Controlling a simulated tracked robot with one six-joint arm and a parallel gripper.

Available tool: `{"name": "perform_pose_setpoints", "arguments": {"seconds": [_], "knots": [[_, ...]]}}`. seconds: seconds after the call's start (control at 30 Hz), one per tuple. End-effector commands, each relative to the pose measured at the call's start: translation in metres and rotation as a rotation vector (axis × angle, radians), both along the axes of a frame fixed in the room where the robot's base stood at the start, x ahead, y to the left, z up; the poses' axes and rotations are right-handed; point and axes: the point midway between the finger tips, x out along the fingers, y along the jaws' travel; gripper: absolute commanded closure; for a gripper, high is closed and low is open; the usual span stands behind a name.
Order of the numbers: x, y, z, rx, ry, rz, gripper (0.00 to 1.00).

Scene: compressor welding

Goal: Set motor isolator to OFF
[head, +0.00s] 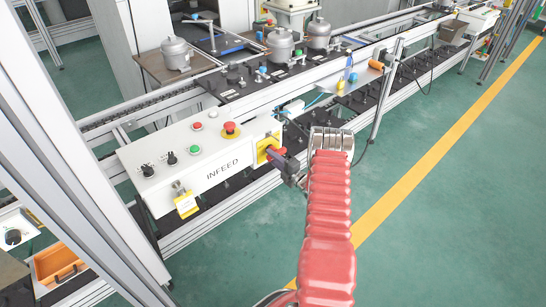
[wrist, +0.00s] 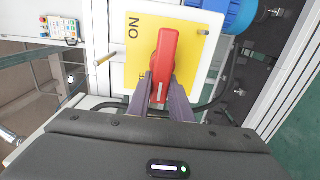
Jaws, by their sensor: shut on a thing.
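The red isolator handle (wrist: 166,46) runs nearly straight up and down in that picture. My gripper (wrist: 161,88) is shut on the lower part of the handle, one dark finger on each side. In the head view my gripper (head: 283,166) reaches the isolator from the right.
The INFEED box (head: 205,160) carries a red emergency stop (head: 230,128), other buttons, two black selector knobs and a yellow tag (head: 186,204). A conveyor with grey compressors (head: 280,47) runs behind. A blue cylindrical part (wrist: 232,14) is close to the plate. Green floor to the right is open.

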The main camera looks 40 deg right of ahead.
Motion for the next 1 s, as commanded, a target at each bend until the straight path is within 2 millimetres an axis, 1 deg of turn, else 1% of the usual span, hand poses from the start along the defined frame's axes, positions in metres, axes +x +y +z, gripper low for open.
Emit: {"name": "perform_pose_setpoints", "arguments": {"seconds": [0.03, 0.5, 0.53, 0.77, 1.0], "knots": [[-0.0054, -0.0035, -0.008, 0.002, 0.014, -0.014, 1.0], [-0.0052, -0.0035, -0.0081, -0.017, 0.014, -0.013, 1.0], [-0.0052, -0.0035, -0.0081, -0.017, 0.014, -0.013, 0.79], [-0.0037, -0.0036, -0.0051, -0.019, 0.008, -0.011, 0.63], [-0.0019, -0.0019, -0.0029, -0.021, 0.004, -0.005, 0.62]]}}
